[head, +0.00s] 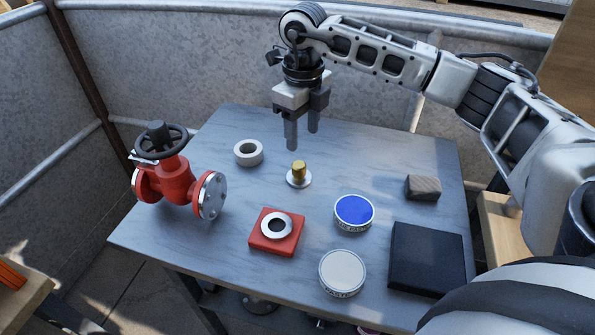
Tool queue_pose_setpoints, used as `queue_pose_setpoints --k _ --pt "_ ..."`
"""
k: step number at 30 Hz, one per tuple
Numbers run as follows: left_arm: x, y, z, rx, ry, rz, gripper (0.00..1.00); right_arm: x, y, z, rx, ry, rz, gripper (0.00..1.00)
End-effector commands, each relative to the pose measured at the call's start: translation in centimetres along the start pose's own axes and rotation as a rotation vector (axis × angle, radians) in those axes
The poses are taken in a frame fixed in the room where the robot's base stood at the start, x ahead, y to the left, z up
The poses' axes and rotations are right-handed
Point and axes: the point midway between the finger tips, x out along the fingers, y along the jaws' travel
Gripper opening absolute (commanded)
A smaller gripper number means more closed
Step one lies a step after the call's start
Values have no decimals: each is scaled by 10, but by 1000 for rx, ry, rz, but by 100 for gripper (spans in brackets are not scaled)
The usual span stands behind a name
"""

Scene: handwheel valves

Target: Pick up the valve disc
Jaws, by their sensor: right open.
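The valve disc (299,180) looks like a small flat silver disc with a brass stub standing up from its middle. It sits upright on the grey table (215,256), near the table's centre. My right gripper (302,137) points down just above and behind the disc, with its two dark fingers apart and nothing between them. The fingers appear clear of the brass stub. A red valve (176,180) with a black handwheel stands at the table's left edge, its silver flange facing right. My left gripper is not in view.
In front are a red square block (261,239) with a silver ring, a blue-topped tin (354,212) and a white-topped tin (342,272). A black slab (427,259) and a grey-brown block (423,187) are at right.

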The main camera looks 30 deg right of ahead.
Motion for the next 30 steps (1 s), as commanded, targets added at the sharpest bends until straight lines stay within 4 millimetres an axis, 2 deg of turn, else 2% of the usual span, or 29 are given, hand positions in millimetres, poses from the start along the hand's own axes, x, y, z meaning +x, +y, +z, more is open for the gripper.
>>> queue_pose_setpoints --k 1,4,13,21,30 --pt "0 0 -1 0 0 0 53 12 0 -1 0 5 1 53" --pt "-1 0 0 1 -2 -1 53 29 1 0 -2 2 2 53" --pt "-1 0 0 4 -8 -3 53 53 2 1 -2 0 3 53" --pt "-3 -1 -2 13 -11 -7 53 91 6 3 -1 -1 4 53" --pt "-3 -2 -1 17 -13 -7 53 98 6 4 -2 -2 2 53"
